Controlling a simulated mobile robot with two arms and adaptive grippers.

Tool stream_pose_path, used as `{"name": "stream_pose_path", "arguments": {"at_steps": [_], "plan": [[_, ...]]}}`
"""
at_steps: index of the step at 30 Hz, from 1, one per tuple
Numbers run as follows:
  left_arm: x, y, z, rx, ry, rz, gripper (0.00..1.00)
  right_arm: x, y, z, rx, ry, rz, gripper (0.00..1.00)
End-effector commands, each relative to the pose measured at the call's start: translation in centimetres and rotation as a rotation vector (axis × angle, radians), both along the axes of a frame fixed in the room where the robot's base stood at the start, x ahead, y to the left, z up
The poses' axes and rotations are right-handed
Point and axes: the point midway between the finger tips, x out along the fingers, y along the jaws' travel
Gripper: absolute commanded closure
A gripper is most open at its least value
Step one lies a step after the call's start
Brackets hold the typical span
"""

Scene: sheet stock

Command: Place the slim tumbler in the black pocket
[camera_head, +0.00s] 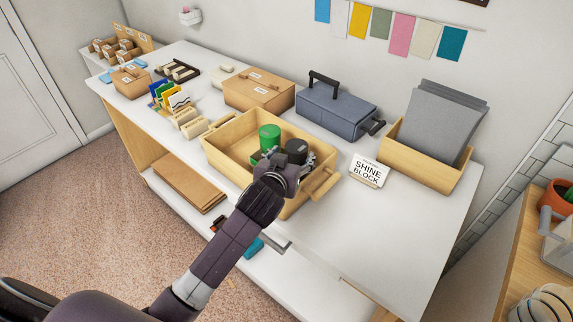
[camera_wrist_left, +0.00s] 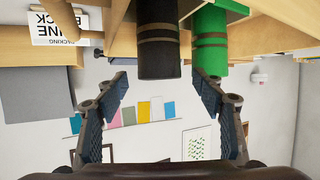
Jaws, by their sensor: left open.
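A green cylinder (camera_head: 269,136) and a black cylinder (camera_head: 296,151) stand side by side in an open wooden box (camera_head: 228,162) on the white bench. The left wrist view shows the black cylinder (camera_wrist_left: 158,45) and the green cylinder (camera_wrist_left: 209,42) upside down, each with brownish bands. I cannot tell for sure which is the slim tumbler, and I make out no clear black pocket. My left gripper (camera_head: 284,163) is at the box, its open fingers (camera_wrist_left: 161,92) on either side of the black cylinder's end; contact is not visible. My right gripper is not in view.
A "SHINE BLOCK" sign (camera_head: 368,171) stands right of the box. A grey toolbox (camera_head: 336,112), a cardboard box (camera_head: 258,92) and a wooden holder of grey sheets (camera_head: 432,120) are behind. The bench's front right (camera_head: 390,225) is clear.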

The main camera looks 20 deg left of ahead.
Motion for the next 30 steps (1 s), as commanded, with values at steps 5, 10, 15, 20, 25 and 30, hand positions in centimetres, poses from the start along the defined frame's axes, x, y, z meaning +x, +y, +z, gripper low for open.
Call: {"name": "stream_pose_path", "arguments": {"at_steps": [5, 10, 15, 20, 25, 30], "plan": [[-3.0, -0.2, 1.1, -0.002, 0.000, 0.000, 0.38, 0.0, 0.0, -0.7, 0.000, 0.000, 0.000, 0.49], [-5.0, -0.4, 2.0, -0.001, -0.001, 0.000, 0.38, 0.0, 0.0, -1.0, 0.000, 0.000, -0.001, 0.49], [-5.9, -0.4, 2.4, -0.001, 0.000, 0.001, 0.38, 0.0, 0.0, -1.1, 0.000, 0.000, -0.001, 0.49], [-6.0, -0.4, 2.5, 0.000, 0.000, 0.001, 0.38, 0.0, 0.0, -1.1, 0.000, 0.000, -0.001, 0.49], [-6.0, -0.4, 2.5, 0.000, 0.000, 0.001, 0.38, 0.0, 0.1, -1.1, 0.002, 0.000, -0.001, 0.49], [-6.0, -0.4, 2.5, 0.000, 0.001, 0.001, 0.38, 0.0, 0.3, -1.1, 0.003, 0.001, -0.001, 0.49]]}}
